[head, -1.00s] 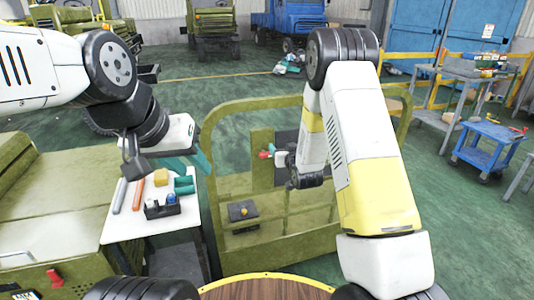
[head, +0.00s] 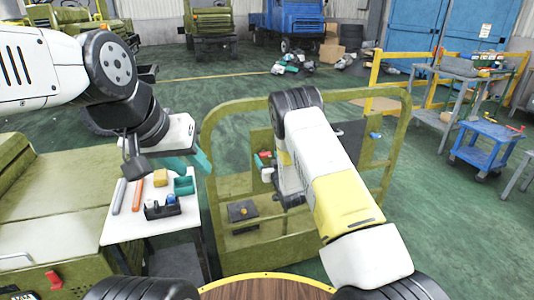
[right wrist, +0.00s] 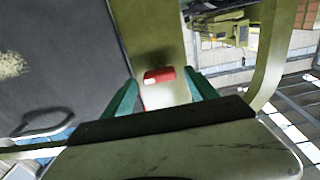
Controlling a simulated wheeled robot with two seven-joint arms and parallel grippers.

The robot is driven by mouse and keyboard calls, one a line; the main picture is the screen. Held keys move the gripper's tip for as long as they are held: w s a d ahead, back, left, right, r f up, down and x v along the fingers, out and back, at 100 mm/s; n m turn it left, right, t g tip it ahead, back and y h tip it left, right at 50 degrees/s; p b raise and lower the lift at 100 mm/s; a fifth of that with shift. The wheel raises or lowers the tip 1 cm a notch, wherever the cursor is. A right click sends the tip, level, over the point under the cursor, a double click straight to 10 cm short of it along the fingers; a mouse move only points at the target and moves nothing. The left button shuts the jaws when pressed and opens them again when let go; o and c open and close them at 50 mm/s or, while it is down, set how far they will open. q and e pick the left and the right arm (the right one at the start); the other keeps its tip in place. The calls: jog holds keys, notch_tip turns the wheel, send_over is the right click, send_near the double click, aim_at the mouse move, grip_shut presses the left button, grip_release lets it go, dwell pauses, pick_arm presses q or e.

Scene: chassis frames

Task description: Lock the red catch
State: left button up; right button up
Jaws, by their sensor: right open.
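The red catch (head: 260,157) is on the upright olive plate of the chassis frame (head: 210,125), in the middle of the head view. In the right wrist view the red catch (right wrist: 160,75) lies between the two teal fingertips, near their far ends. My right gripper (right wrist: 158,88) is open, with a finger on each side of the catch; I cannot tell whether either touches it. In the head view my right arm hides most of that gripper. My left gripper (head: 187,161) hangs over the white side table, its teal fingers apart and empty.
A dark panel (right wrist: 60,55) fills the left of the right wrist view. A blue handle (head: 375,135) shows on the frame's right. A blue cart (head: 487,147) stands further right.

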jog(key=shift+w+a, duration=0.1)
jog(key=shift+w, duration=0.15)
jog(key=shift+c, duration=0.2)
jog(key=c, duration=1.3)
